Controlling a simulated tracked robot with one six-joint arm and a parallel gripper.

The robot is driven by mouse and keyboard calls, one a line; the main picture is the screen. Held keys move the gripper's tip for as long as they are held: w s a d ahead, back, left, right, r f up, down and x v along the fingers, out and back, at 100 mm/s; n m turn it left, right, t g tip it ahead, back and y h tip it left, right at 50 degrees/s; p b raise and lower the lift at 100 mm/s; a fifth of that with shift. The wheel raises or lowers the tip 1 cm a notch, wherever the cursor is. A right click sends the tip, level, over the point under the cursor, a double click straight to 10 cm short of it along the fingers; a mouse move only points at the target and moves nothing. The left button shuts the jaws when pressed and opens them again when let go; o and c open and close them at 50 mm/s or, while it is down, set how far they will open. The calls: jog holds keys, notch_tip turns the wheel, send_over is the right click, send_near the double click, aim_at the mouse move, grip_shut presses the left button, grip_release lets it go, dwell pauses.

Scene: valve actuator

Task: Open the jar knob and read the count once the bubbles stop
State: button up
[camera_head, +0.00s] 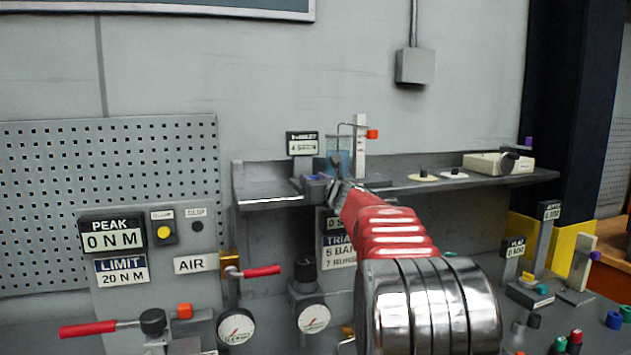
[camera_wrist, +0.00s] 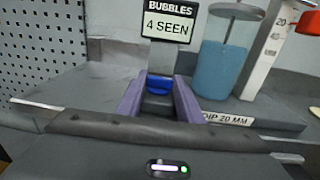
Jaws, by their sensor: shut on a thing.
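My gripper (camera_wrist: 160,92) has two purple fingers closed on a small blue knob (camera_wrist: 159,82) at the shelf, below the bubble display. The fingers cover the knob's sides, so how far it is turned cannot be told. The display (camera_wrist: 167,21) reads "BUBBLES 4 SEEN"; it also shows small in the head view (camera_head: 302,144). The jar (camera_wrist: 219,68) of blue liquid stands right of the knob, with a rod dipping into it from above. No separate bubbles can be made out in it. In the head view my red arm hides most of the grip.
A white scale post with a red-orange block (camera_head: 372,134) stands beside the jar. A "DIP 20 MM" label (camera_wrist: 229,119) is on the shelf edge. A beige box (camera_head: 497,163) sits further right on the shelf. Below are the torque panel (camera_head: 150,262), a red-handled lever (camera_head: 262,271) and gauges (camera_head: 313,319).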

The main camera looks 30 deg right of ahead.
jog(key=shift+r, duration=0.1)
jog(key=o, duration=1.1)
jog(key=shift+s, duration=0.1)
jog(key=v, duration=1.3)
jog(key=shift+s, duration=0.35)
jog(key=shift+a, duration=0.15)
